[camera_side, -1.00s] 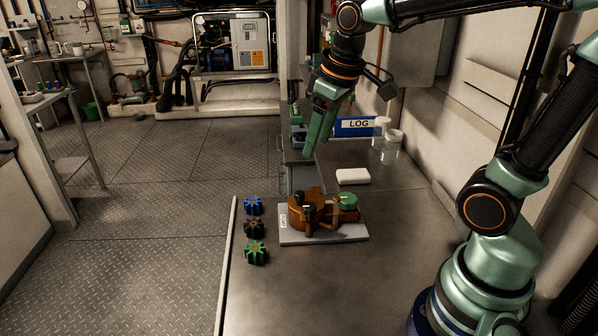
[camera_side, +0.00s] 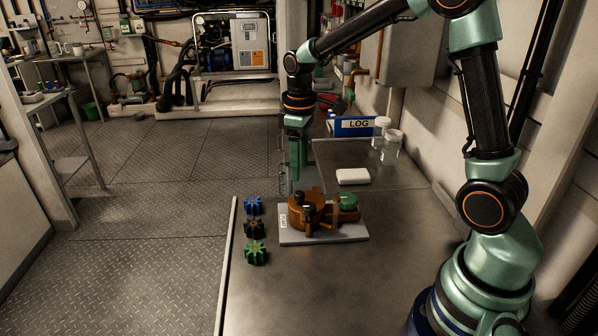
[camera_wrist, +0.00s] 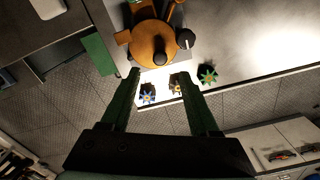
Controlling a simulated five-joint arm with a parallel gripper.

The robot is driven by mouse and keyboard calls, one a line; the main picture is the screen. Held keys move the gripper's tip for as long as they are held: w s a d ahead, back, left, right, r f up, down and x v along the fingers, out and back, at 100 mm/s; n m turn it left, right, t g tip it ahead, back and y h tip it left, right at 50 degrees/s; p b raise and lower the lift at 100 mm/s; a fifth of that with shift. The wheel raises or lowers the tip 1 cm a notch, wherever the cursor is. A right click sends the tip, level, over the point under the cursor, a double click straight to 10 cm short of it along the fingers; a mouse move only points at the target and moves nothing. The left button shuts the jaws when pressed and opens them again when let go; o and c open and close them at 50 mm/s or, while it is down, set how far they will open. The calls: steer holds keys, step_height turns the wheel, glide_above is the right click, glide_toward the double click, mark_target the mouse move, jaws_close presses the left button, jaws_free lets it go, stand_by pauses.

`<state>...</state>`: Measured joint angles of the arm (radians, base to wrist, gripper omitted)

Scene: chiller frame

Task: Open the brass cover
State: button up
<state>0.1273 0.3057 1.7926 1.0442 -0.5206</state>
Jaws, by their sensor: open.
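The brass cover (camera_side: 302,212) is the round brown-orange top of a pump-like unit on a grey plate (camera_side: 340,236). It looks closed. A black knob stands on the cover, and the wrist view shows this knob (camera_wrist: 160,59) near the cover's rim. A second dark knob (camera_wrist: 186,38) stands beside the cover (camera_wrist: 150,38). A green round part (camera_side: 348,200) sits at the unit's right. My gripper (camera_side: 294,185) points down just behind and above the cover in the side view. In the wrist view my gripper (camera_wrist: 160,77) has its green fingers wide apart, with nothing between them.
Blue (camera_side: 253,205), dark (camera_side: 253,229) and green (camera_side: 256,253) toothed wheels lie left of the plate, near the bench's raised edge. A white block (camera_side: 352,177), clear jars (camera_side: 392,143) and a blue LOG binder (camera_side: 356,127) are behind. The bench front is clear.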

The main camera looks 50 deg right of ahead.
mark_target(299, 193)
step_height(299, 193, down, 7)
steer(key=shift+f, duration=0.1)
stand_by(0.3)
jaws_close()
stand_by(1.4)
